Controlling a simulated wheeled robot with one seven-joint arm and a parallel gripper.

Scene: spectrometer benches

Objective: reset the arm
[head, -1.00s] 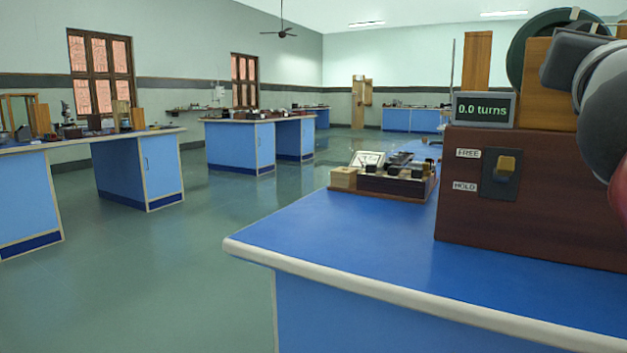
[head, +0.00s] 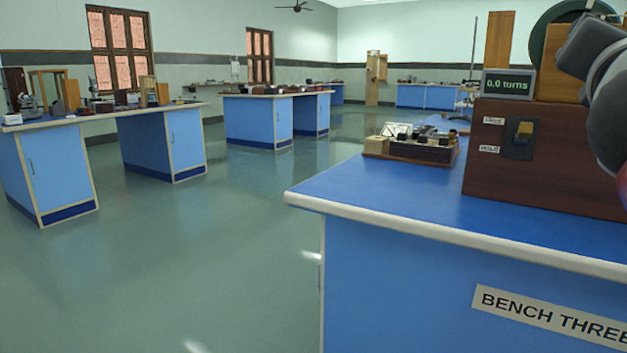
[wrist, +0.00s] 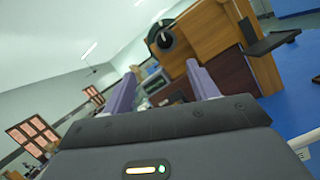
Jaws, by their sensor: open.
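My gripper (wrist: 165,95) shows in the wrist view with its two purple fingers apart and nothing between them. The wrist view is tilted. Beyond the fingers is the wooden apparatus (wrist: 215,45) with a dark round wheel (wrist: 163,40). In the head view, part of my arm is at the upper right, in front of the apparatus, and my fingers are not visible there. The apparatus's dark red-brown box (head: 545,165) stands on the blue bench. Its display (head: 507,84) reads 0.0 turns. A switch (head: 521,140) sits on its front.
The blue bench (head: 400,195) carries a BENCH THREE label (head: 550,318). A small instrument board (head: 420,147) lies left of the box. Other blue benches (head: 255,118) stand at the left and back. The green floor (head: 220,240) between them is clear.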

